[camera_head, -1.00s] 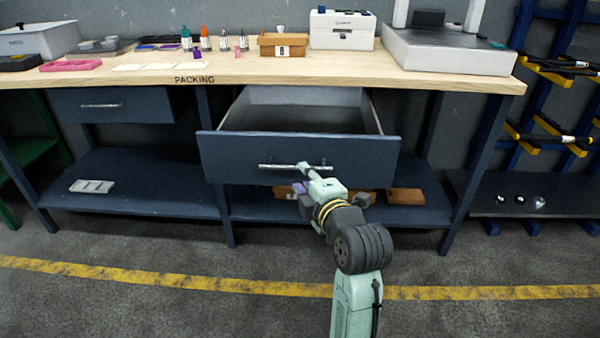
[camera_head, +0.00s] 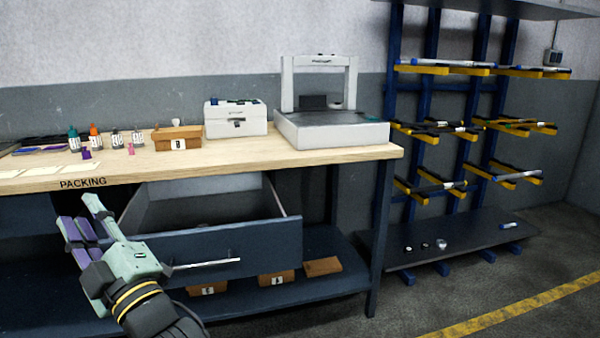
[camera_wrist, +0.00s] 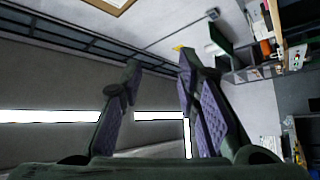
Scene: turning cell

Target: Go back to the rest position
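My gripper (camera_head: 76,212) is at the lower left of the head view, raised in front of the packing bench, with its fingers pointing up and to the left. In the wrist view my gripper (camera_wrist: 159,63) has its two purple-padded fingers apart, with nothing between them. The dark blue drawer (camera_head: 245,248) under the bench stands pulled out. My gripper covers the left end of the drawer's bar handle (camera_head: 207,265) in the picture and appears nearer the camera; its fingers are not around it.
The packing bench (camera_head: 375,153) carries small bottles, a wooden box (camera_head: 177,138), a white case (camera_head: 236,121) and a large white machine (camera_head: 331,131). Wooden boxes lie on the lower shelf. A blue rack (camera_head: 430,110) stands right; floor is free at the lower right.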

